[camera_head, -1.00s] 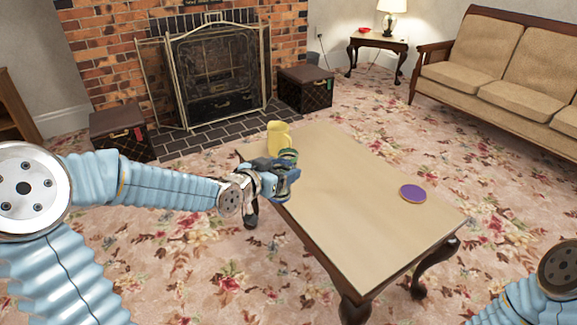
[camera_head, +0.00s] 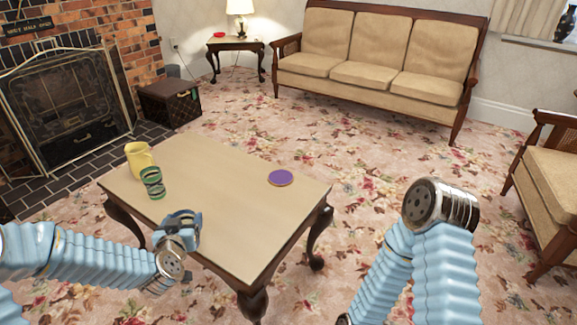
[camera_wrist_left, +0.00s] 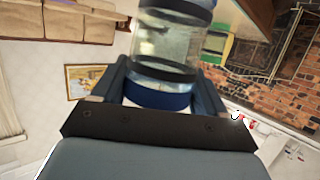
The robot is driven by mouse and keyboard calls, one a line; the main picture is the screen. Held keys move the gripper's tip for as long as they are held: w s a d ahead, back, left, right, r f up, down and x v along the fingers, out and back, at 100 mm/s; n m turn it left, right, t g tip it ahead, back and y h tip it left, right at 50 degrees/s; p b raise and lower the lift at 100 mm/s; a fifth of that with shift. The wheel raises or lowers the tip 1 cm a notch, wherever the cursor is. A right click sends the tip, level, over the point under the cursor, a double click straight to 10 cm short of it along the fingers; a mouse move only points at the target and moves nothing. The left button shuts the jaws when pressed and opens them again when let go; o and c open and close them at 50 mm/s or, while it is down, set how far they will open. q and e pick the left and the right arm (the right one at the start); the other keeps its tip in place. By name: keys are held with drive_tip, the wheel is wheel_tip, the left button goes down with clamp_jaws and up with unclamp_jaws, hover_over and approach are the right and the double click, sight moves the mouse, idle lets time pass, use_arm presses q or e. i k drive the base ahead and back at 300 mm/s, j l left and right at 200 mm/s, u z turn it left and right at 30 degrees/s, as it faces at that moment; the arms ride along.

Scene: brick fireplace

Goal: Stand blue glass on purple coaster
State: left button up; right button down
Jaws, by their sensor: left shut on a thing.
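The blue glass (camera_wrist_left: 172,48), clear with blue and dark bands, fills the top middle of the left wrist view. My left gripper (camera_head: 180,220) is shut on it, with a dark finger on either side. In the head view the gripper is at the table's near left edge, and the glass is mostly hidden by it. The purple coaster (camera_head: 280,177), a flat round disc, lies bare on the right part of the table, to the right of and beyond the gripper. My right arm shows at the right, but its gripper is out of view.
The low wooden table (camera_head: 225,190) also bears a yellow mug (camera_head: 139,160) and a green-banded glass (camera_head: 152,182) at its left end. The tabletop between these and the coaster is clear. A sofa (camera_head: 375,60) and a fireplace (camera_head: 65,110) stand beyond.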

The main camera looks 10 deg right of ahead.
sight(280, 176)
drive_tip(key=i+l+u, duration=0.1)
drive_tip(key=l, duration=0.4)
drive_tip(key=i+l+u, duration=0.15)
drive_tip(key=l, duration=0.35)
drive_tip(key=i+l+u, duration=0.1)
drive_tip(key=l, duration=0.45)
drive_tip(key=i+l+u, duration=0.1)
drive_tip(key=l, duration=0.45)
drive_tip(key=i+l+u, duration=0.1)
drive_tip(key=l, duration=0.45)
drive_tip(key=i, duration=0.1)
